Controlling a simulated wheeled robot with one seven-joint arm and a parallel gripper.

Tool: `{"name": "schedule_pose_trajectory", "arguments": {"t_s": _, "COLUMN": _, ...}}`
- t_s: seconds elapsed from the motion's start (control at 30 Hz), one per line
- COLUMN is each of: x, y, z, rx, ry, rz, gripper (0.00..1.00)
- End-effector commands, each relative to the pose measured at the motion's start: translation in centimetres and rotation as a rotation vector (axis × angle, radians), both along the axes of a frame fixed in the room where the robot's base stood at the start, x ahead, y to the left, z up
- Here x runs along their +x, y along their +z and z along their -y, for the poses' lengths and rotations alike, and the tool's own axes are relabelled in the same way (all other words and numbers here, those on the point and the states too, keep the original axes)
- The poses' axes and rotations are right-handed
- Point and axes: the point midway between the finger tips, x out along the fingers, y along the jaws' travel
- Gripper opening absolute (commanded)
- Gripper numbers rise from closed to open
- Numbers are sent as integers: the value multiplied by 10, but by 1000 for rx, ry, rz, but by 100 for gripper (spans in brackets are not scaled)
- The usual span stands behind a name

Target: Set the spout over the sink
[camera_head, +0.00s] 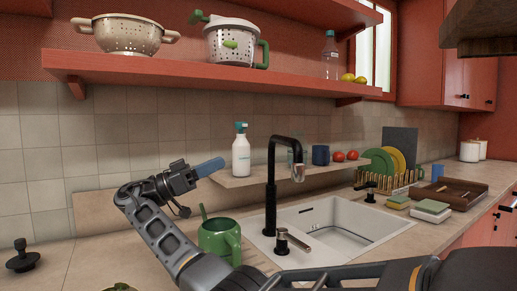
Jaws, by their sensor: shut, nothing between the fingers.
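A tap handle (283,240) stands at the sink's front left edge. My gripper (218,163) is left of the spout, in front of the small shelf, and apart from the spout. It is shut, with blue fingers, and holds nothing. My arm crosses the lower part of the view and hides some of the counter and the sink's front edge.
A green mug (220,238) stands on the counter left of the sink, close to my arm. A spray bottle (241,150), a blue cup (320,155) and tomatoes are on the low shelf (240,181). A dish rack (388,184) and sponges (432,208) are to the right.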

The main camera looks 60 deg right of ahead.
Motion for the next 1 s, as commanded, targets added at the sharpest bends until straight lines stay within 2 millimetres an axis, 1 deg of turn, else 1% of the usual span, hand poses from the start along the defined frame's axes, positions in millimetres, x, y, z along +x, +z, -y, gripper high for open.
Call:
{"name": "schedule_pose_trajectory", "arguments": {"t_s": 0.03, "x": -9, "y": -4, "z": 7, "rx": -11, "ry": -36, "rz": 9, "gripper": 0}}
{"name": "schedule_pose_trajectory", "arguments": {"t_s": 0.1, "x": -18, "y": -6, "z": 13, "rx": -22, "ry": -67, "rz": 19, "gripper": 0}}
{"name": "schedule_pose_trajectory", "arguments": {"t_s": 0.23, "x": -28, "y": -4, "z": 20, "rx": -29, "ry": -83, "rz": 24, "gripper": 0}}
{"name": "schedule_pose_trajectory", "arguments": {"t_s": 0.37, "x": -42, "y": 5, "z": 31, "rx": -27, "ry": -82, "rz": 26, "gripper": 0}}
{"name": "schedule_pose_trajectory", "arguments": {"t_s": 0.8, "x": -101, "y": 35, "z": 80, "rx": -25, "ry": -80, "rz": 24, "gripper": 0}}
{"name": "schedule_pose_trajectory", "arguments": {"t_s": 1.0, "x": -117, "y": 41, "z": 92, "rx": -26, "ry": -78, "rz": 22, "gripper": 0}}
